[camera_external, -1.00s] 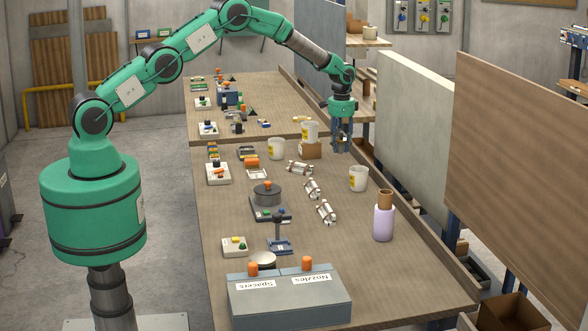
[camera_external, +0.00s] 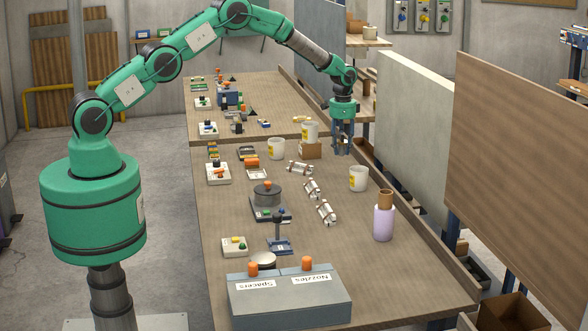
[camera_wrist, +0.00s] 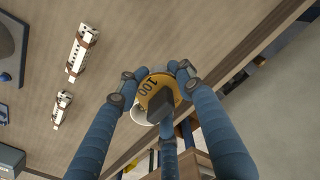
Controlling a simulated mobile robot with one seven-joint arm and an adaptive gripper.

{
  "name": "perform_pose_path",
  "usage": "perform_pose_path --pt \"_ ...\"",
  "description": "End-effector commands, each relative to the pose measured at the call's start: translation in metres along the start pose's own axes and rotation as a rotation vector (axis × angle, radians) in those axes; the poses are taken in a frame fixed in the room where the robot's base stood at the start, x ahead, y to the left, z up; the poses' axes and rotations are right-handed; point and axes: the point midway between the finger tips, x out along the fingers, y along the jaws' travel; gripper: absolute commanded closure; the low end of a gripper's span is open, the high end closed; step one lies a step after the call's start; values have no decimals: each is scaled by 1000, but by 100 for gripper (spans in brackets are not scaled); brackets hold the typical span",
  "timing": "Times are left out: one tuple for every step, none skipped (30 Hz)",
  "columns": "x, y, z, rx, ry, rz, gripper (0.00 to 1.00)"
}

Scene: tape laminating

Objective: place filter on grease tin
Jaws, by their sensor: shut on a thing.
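My gripper (camera_external: 343,146) is over the far right part of the bench. In the wrist view its blue fingers (camera_wrist: 158,78) are shut around a round yellow piece marked "100" with a dark raised block, apparently the filter (camera_wrist: 158,86). A white rim beside and partly behind it looks like a grease tin (camera_wrist: 139,117). In the external view, a white tin with a yellow label (camera_external: 358,179) stands nearer the camera than my gripper. Similar tins stand to the left (camera_external: 277,149) and on a cardboard box (camera_external: 310,131). The filter is not clear in the external view.
Several white strapped bundles (camera_external: 326,212) lie mid-bench. A lilac bottle (camera_external: 384,222) stands near the right edge, and a grey box labelled Spacers and Nozzles (camera_external: 290,303) at the front. The cardboard box (camera_external: 311,151) is just left of my gripper. A raised rail (camera_external: 425,238) runs along the right edge.

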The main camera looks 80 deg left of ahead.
Motion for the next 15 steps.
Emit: perform_pose_path --pt "-1 12 -2 17 0 0 93" --pt "-2 19 -2 30 1 0 93" --pt "-2 29 -3 48 1 0 93" --pt "-2 38 -4 62 1 0 93" --pt "-2 48 -4 78 0 0 93" --pt "-2 61 -4 100 1 0 93" --pt "-2 72 -4 118 1 1 93" --pt "-3 83 -4 138 1 1 93" --pt "-2 99 -4 164 1 1 93" --pt "-2 111 -3 184 1 1 93" --pt "-3 123 -2 207 1 1 93" --pt "-3 139 0 234 1 1 93" --pt "-3 152 1 256 2 1 93" --pt "-2 164 4 277 0 2 93" --pt "-3 181 6 307 2 1 93"
